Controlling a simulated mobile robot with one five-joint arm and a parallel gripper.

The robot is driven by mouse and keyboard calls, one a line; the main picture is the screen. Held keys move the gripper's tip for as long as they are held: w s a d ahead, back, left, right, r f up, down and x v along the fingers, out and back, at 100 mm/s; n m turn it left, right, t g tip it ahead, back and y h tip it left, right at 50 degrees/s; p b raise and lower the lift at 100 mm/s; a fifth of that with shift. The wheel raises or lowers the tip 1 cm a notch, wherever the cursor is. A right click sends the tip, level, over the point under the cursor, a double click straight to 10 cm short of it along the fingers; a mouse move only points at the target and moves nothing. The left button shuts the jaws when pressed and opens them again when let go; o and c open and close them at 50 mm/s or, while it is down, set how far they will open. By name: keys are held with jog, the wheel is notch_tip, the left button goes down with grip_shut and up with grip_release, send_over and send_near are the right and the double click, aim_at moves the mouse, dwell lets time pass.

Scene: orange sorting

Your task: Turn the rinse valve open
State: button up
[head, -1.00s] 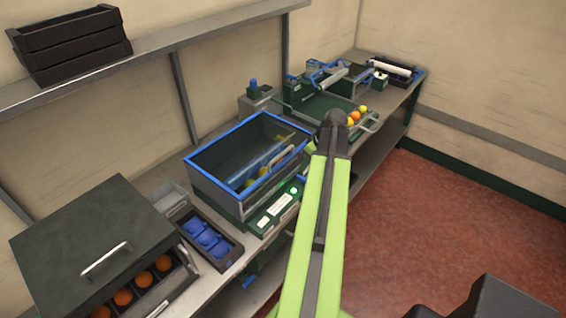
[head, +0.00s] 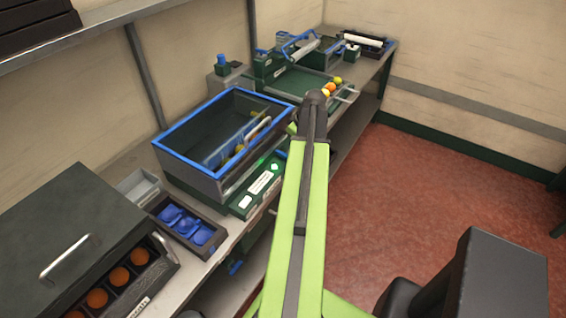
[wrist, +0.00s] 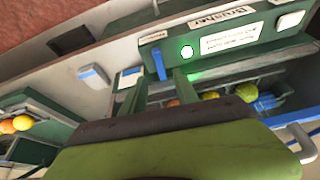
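A small blue lever (wrist: 158,62) stands on the end of the green panel lettered "Brusher" (wrist: 225,32) in the wrist view. No label marks it as the rinse valve. Another blue handle (head: 235,268) hangs below the counter in the head view. My gripper (wrist: 165,82) shows two narrow fingers, apart, with the lever beyond and between them; I see no contact. In the head view my arm's dark end hides the gripper, over the counter's front edge beside the blue-rimmed tub (head: 188,165).
Yellow and orange fruit (wrist: 210,96) lie in the tub. A tray with blue cups (head: 165,228) and a dark box (head: 75,225) with oranges stand at left.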

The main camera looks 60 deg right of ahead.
aim_at(283, 154)
jog(key=b+x, duration=0.4)
jog(key=x, duration=0.2)
jog(key=shift+s+f, duration=0.1)
jog(key=shift+f, duration=0.2)
jog(key=shift+w+f+b, duration=0.3)
jog(key=shift+f+b, duration=0.1)
jog(key=shift+b, duration=0.2)
jog(key=shift+r, duration=0.1)
jog(key=shift+c, duration=0.5)
grip_shut()
